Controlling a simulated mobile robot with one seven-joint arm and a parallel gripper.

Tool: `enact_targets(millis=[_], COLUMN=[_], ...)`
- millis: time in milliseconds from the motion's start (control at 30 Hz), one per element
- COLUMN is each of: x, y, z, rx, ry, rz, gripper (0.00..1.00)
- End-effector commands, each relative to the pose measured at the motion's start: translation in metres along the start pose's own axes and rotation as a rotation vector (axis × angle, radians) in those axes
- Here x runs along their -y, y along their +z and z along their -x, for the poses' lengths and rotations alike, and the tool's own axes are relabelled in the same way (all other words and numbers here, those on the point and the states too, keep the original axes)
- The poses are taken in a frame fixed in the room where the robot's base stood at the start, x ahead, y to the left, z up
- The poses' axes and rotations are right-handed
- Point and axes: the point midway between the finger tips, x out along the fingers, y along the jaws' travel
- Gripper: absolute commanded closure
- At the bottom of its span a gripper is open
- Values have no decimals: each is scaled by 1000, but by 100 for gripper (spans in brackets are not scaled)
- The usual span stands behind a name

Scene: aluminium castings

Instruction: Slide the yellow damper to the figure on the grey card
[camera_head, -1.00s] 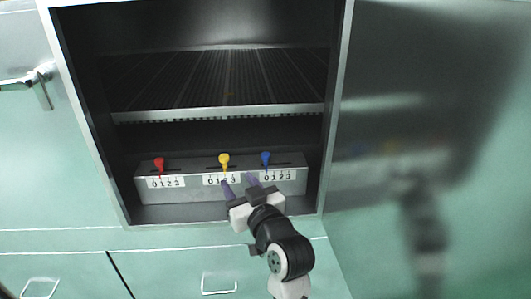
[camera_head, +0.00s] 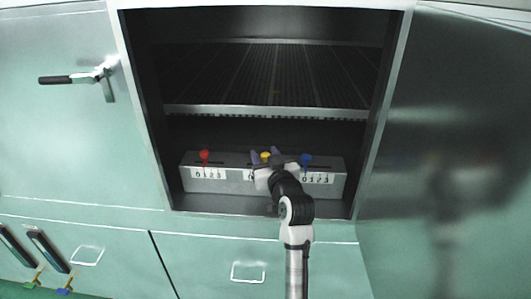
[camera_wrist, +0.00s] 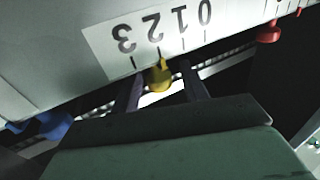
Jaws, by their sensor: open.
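The yellow damper (camera_head: 265,156) is the middle of three knobs on a grey box at the bottom of the open cabinet. In the wrist view the yellow damper (camera_wrist: 158,77) stands at about the 2 tick of its white scale (camera_wrist: 150,33), which appears upside down. My gripper (camera_head: 266,154) is open at the damper. In the wrist view my gripper (camera_wrist: 164,85) has one finger on each side of the knob, nearer the finger on the picture's left; contact is not clear. In the head view my gripper hides most of the middle scale. I make out no grey card.
A red knob (camera_head: 205,156) and a blue knob (camera_head: 306,160) stand on either side. A slatted shelf (camera_head: 270,111) lies above the box. The open green door (camera_head: 450,120) fills the right. Drawers with handles lie below.

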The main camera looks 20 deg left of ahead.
Motion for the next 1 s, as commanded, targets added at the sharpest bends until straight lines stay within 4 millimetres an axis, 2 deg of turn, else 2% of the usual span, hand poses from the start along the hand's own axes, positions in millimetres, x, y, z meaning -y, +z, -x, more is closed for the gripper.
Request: enact_targets(millis=[300, 633, 867, 1000], x=[0, 0, -2, -18], y=[0, 0, 1, 3], z=[-3, -2, -2, 5], rx=[-1, 0, -1, -2], ry=[0, 0, 1, 5], rz=[0, 0, 0, -1], gripper=[56, 99, 100, 100])
